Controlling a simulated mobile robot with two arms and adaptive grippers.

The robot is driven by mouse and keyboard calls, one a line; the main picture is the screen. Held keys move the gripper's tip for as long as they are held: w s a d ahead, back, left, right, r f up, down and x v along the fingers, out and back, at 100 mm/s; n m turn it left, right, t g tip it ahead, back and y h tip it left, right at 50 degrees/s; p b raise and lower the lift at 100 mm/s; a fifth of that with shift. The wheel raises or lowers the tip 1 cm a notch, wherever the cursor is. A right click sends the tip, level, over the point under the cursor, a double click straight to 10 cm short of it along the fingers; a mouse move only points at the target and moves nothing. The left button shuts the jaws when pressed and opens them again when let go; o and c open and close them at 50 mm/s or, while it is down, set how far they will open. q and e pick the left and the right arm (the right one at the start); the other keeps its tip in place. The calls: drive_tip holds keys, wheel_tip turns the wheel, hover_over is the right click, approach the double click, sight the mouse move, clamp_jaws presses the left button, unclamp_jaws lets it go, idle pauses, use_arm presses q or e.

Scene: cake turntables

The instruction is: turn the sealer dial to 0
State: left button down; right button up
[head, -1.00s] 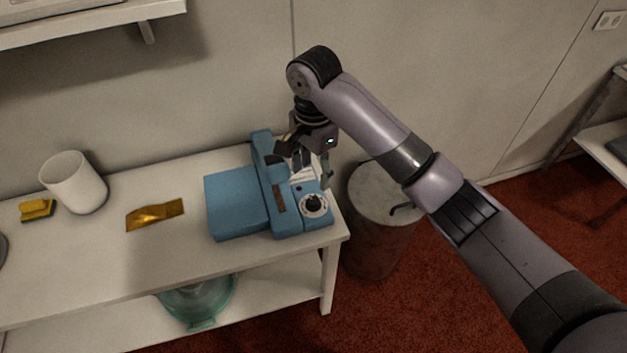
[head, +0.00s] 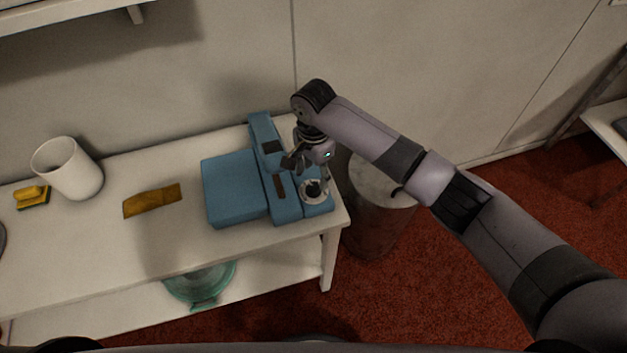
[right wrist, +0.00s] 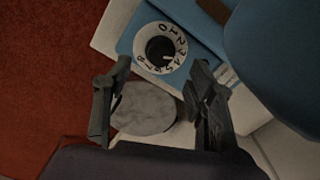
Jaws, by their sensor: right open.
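The blue sealer (head: 232,192) stands at the right end of the white table. Its dial (head: 313,190) is a white numbered ring with a black knob. A small light mark on the black knob seems to face the lower right, toward the middle numbers; the exact number is too small to tell. My right gripper (head: 312,178) is open above the dial. In the right wrist view its fingers (right wrist: 157,76) are apart with nothing between them. My left gripper is not in view.
A white cup (head: 68,170), a yellow sponge (head: 31,196) and a flat golden-brown piece (head: 152,200) lie left of the sealer. A grey cylindrical bin (head: 378,210) stands right of the table. A green container (head: 200,285) sits on the lower shelf.

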sight(314, 186)
wheel_tip(314, 186, down, 5)
drive_tip(key=shift+f, duration=0.1)
drive_tip(key=shift+c, duration=0.5)
drive_tip(key=c, duration=1)
